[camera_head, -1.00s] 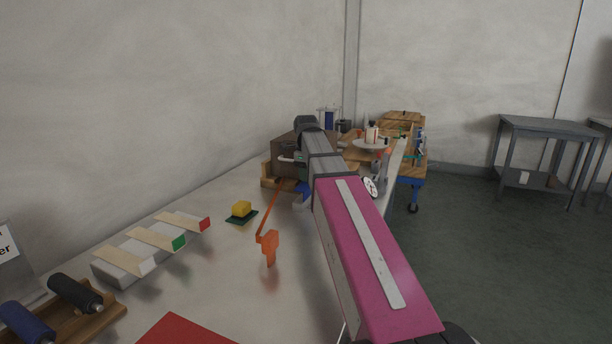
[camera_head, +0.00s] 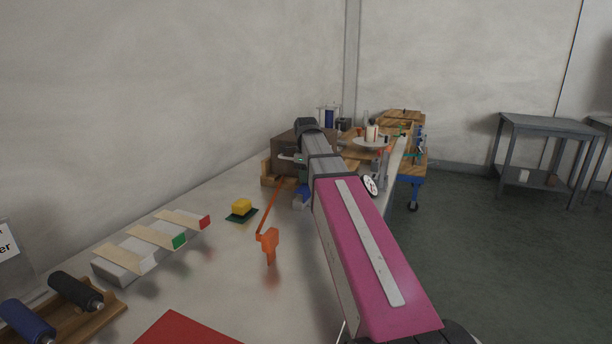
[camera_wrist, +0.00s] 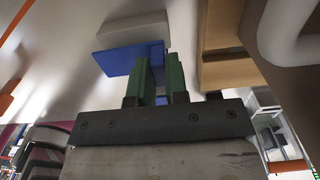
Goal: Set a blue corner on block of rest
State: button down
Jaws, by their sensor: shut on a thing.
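My gripper (camera_wrist: 160,78) has green fingers and is shut on a blue corner (camera_wrist: 128,60), a flat-faced piece that sticks out to the left of the fingers in the wrist view. Some blue also shows between the fingers. A pale grey block (camera_wrist: 134,28) shows right beside the blue corner, partly overlapped by it; I cannot tell whether they touch. In the head view the blue corner (camera_head: 304,190) is small, under my wrist and partly hidden by my arm, with a pale block (camera_head: 301,203) just below it.
A brown box (camera_head: 290,158) on a wooden base stands close behind my gripper. An orange tool (camera_head: 269,244) with an orange strip, a yellow block (camera_head: 242,205) on a green pad, and a grey stand (camera_head: 112,270) with colour-ended strips lie left. Bare table lies between them.

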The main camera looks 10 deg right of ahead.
jog(key=shift+f, duration=1.35)
jog(key=c, duration=1.1)
grip_release()
jog(key=shift+o, duration=0.2)
notch_tip(320, 180, up, 11)
jog(key=shift+f, duration=0.1)
